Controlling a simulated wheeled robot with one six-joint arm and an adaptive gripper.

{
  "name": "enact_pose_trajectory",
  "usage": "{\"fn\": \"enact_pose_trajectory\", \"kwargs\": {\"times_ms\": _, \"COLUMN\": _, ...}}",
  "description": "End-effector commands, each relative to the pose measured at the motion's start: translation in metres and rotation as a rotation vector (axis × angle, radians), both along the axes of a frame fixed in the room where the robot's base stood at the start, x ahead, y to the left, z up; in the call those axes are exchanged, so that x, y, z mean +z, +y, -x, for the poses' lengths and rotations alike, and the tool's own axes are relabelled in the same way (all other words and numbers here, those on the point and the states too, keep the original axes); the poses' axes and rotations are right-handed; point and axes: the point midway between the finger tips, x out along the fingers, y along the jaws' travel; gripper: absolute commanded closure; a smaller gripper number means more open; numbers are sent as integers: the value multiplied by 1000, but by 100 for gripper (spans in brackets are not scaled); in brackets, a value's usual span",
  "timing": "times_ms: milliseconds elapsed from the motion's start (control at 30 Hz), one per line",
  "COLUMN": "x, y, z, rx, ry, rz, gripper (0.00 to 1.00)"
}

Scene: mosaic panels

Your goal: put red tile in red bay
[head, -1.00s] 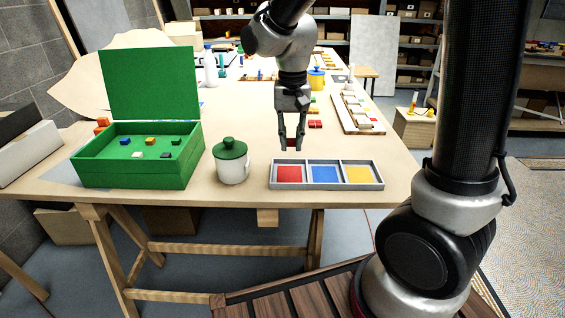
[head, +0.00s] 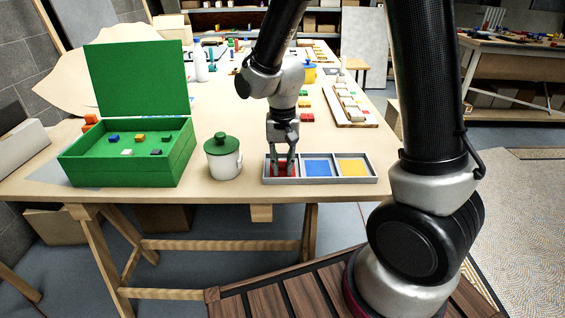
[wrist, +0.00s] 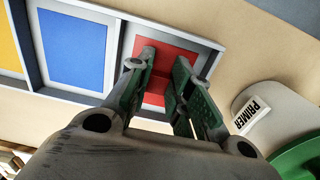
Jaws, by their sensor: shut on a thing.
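A grey tray (head: 322,181) with a red, a blue and a yellow bay stands near the table's front edge. My gripper (head: 282,172) points down into its leftmost bay, the red one. In the wrist view my gripper (wrist: 160,76) is shut on the red tile (wrist: 155,90), with the red bay (wrist: 176,47) around and beyond the fingertips. The fingers hide part of the tile, and I cannot tell whether it touches the bay floor. In the head view the fingers largely cover the tile.
A white jar with a green lid (head: 222,158) stands just left of the tray; its label shows in the wrist view. An open green box (head: 120,172) with small cubes is farther left. Loose tiles and a rack (head: 352,106) lie behind the tray.

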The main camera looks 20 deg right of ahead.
Motion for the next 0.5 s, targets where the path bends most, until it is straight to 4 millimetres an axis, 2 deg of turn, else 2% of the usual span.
{"fn": "enact_pose_trajectory", "kwargs": {"times_ms": 100, "x": -3, "y": 0, "z": 0, "rx": 0, "ry": 0, "rz": 0, "gripper": 92}}
{"fn": "enact_pose_trajectory", "kwargs": {"times_ms": 133, "x": -3, "y": 0, "z": 0, "rx": 0, "ry": 0, "rz": 0, "gripper": 76}}
{"fn": "enact_pose_trajectory", "kwargs": {"times_ms": 233, "x": -3, "y": 0, "z": 0, "rx": 0, "ry": 0, "rz": 0, "gripper": 58}}
{"fn": "enact_pose_trajectory", "kwargs": {"times_ms": 500, "x": -2, "y": 0, "z": 0, "rx": 0, "ry": 0, "rz": 0, "gripper": 58}}
